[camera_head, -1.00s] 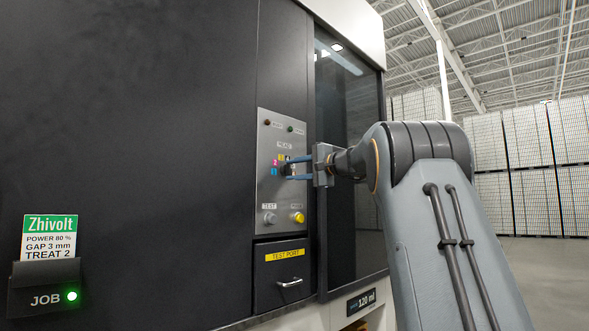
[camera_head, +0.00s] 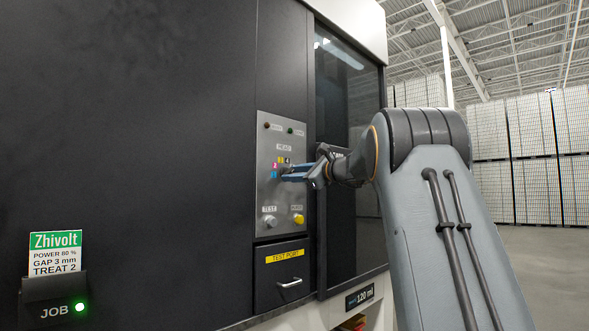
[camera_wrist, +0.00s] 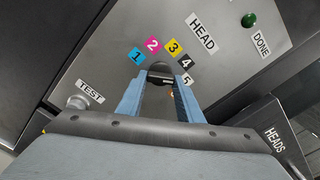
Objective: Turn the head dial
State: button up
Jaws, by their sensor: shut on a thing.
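The head dial is a small dark knob (camera_wrist: 160,72) on the grey control panel (camera_head: 267,222). Coloured labels 1 to 5 arc around it under the HEAD label (camera_wrist: 202,32). My gripper (camera_wrist: 160,86) is shut on the dial, with one blue finger on each side. In the head view my gripper (camera_head: 287,174) reaches the panel from the right and hides most of the dial. The wrist is rolled, so the panel labels look tilted in the wrist view. Which number the dial points at cannot be told. A job card (camera_head: 55,253) reads POWER 80 %, GAP 3 mm, TREAT 2.
A TEST button (camera_head: 270,221) and a yellow button (camera_head: 298,219) sit below the dial. A DONE lamp (camera_wrist: 248,20) is green. The TEST PORT drawer (camera_head: 281,272) is shut below the panel. A dark glass door (camera_head: 346,235) stands right of the panel.

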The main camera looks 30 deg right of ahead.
jog(key=m+p, duration=0.3)
jog(key=m, duration=0.1)
jog(key=shift+s+a+m, duration=0.1)
jog(key=shift+m, duration=0.2)
jog(key=shift+a+f+m+p, duration=0.1)
jog(key=shift+m+p, duration=2.1)
jog(key=shift+m, duration=0.3)
jog(key=o, duration=1.1)
jog(key=shift+b+v, duration=1.55)
jog(key=shift+v, duration=2.35)
